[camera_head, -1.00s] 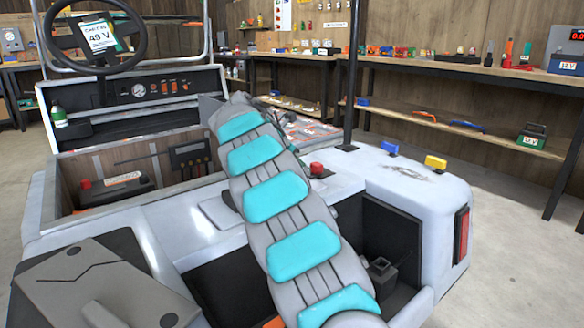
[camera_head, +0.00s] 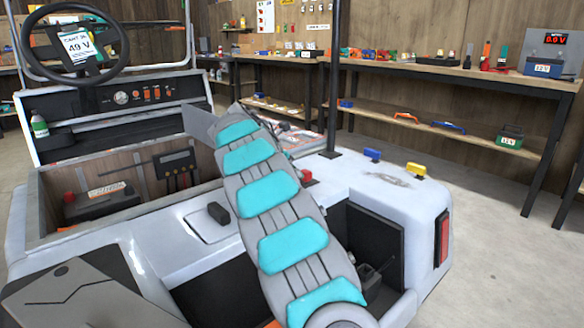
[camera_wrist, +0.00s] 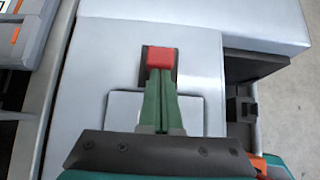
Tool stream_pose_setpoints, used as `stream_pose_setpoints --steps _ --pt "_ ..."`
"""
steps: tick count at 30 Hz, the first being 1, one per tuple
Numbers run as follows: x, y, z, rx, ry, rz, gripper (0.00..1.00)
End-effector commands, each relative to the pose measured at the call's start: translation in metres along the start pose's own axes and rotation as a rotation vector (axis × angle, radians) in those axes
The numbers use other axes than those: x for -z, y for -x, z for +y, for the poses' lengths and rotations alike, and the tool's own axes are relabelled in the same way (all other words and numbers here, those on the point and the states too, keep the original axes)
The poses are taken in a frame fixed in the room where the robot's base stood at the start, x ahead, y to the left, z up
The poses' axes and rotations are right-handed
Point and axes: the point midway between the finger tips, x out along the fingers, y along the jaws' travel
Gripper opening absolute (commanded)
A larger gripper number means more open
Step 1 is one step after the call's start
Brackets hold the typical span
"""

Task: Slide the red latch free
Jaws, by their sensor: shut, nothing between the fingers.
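The red latch (camera_wrist: 160,57) is a small red block on a dark plate on the cart's pale rear deck. It also shows in the head view (camera_head: 305,177), just right of my arm. My gripper (camera_wrist: 160,75) has its green fingers shut with nothing between them. In the wrist view the fingertips are right at the near edge of the red latch; I cannot tell whether they touch it. In the head view my arm hides the fingers.
A blue block (camera_head: 372,154) and a yellow block (camera_head: 415,170) sit on the deck to the right. A black knob (camera_head: 218,212) is on the deck left of my arm. A dark post (camera_head: 333,80) rises behind. Workbenches line the back wall.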

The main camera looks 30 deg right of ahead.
Motion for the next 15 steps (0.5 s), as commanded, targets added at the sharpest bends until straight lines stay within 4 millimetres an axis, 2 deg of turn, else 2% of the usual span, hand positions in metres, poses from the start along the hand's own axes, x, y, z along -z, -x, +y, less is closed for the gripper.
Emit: stream_pose_setpoints --steps 15 --pt "0.0006 -0.0002 -0.0010 0.003 0.001 0.001 0.00"
